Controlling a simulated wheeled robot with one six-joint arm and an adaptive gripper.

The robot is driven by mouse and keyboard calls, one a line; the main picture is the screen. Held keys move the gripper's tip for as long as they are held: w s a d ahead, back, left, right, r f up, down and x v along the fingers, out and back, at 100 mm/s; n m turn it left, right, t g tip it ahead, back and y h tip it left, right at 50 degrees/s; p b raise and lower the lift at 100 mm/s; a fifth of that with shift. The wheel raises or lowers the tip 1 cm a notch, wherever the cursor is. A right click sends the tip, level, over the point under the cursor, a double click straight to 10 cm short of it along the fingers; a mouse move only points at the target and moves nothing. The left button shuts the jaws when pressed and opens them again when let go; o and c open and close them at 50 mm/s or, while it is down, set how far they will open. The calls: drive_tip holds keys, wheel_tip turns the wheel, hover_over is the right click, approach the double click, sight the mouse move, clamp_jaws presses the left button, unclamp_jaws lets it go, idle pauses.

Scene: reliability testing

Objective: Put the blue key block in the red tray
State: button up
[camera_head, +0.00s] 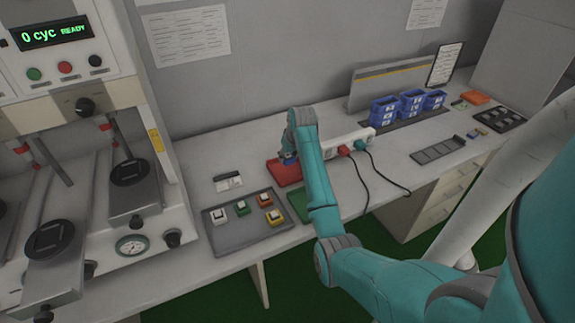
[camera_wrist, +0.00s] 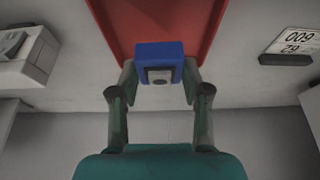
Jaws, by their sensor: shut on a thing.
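The blue key block (camera_wrist: 160,52) sits between the two fingers of my gripper (camera_wrist: 160,75) in the wrist view. The fingers are shut on its sides. The red tray (camera_wrist: 112,22) lies behind the block in that view, and the block overlaps its area. In the head view the red tray (camera_head: 283,174) is on the bench, with my gripper (camera_head: 289,158) over it. Only a small bit of blue shows there, as my arm hides most of the block. I cannot tell whether the block touches the tray floor.
A grey tray (camera_head: 238,240) with several coloured key blocks is left of my arm. A green tray (camera_head: 297,207) is partly hidden by my arm. A white power strip (camera_head: 340,145) with cables lies to the right. Blue bins (camera_head: 411,102) stand farther back right.

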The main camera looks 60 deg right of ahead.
sight(288, 172)
drive_tip(key=shift+f, duration=2.35)
drive_tip(key=shift+f, duration=0.15)
drive_tip(key=o, duration=1.2)
drive_tip(key=shift+c, duration=0.2)
drive_tip(key=v, duration=1.2)
drive_tip(key=shift+a, duration=0.1)
